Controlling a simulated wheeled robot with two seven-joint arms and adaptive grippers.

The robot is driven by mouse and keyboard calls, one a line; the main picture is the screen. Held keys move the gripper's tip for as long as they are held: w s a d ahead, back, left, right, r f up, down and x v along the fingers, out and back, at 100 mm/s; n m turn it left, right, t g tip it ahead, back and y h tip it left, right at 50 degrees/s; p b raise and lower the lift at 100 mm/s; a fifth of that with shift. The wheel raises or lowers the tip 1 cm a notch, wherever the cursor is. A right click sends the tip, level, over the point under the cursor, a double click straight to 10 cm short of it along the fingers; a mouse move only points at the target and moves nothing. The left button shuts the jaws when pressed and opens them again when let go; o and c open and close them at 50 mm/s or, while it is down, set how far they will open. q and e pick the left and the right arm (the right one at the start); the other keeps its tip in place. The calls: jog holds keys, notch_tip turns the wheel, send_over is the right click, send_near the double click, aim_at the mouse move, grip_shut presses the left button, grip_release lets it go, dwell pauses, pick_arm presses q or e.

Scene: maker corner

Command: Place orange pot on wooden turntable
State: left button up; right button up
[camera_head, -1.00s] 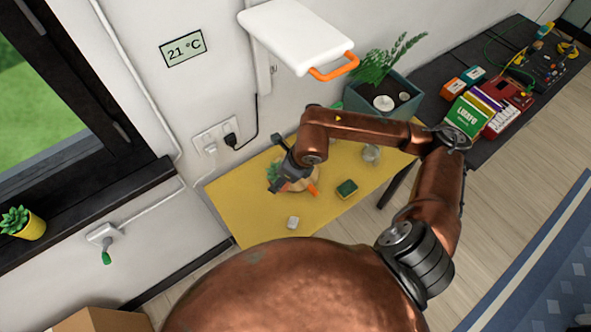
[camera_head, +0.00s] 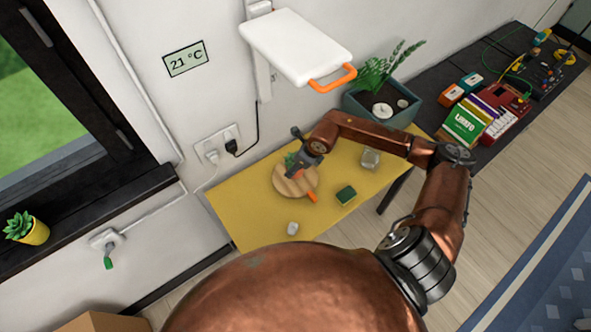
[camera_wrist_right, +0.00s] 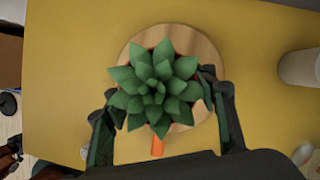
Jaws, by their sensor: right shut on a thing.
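The potted succulent (camera_wrist_right: 155,88) fills the middle of the right wrist view; its leaves hide nearly all of the pot. My right gripper (camera_wrist_right: 159,92) is shut on the pot, with a finger on each side. In the head view the gripper (camera_head: 296,168) and a bit of the plant (camera_head: 290,160) are over the turntable. The round wooden turntable (camera_wrist_right: 190,42) lies below the plant, with an orange handle (camera_wrist_right: 157,147). It also shows on the yellow table in the head view (camera_head: 283,187). Whether the pot touches it is hidden. My left gripper is not in view.
A white wall-mounted unit (camera_head: 295,45) with an orange handle is above.

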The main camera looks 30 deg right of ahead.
jog(key=shift+w+d+f, duration=0.15)
jog(key=shift+d+f, duration=0.1)
jog(key=shift+f, duration=0.3)
jog(key=shift+f+p, duration=0.35)
jog(key=shift+f, duration=0.95)
jog(key=shift+f, duration=0.1)
jog(key=o, duration=1.4)
jog(key=shift+o, duration=0.2)
jog(key=b+v, duration=0.1)
jog(key=v, duration=1.1)
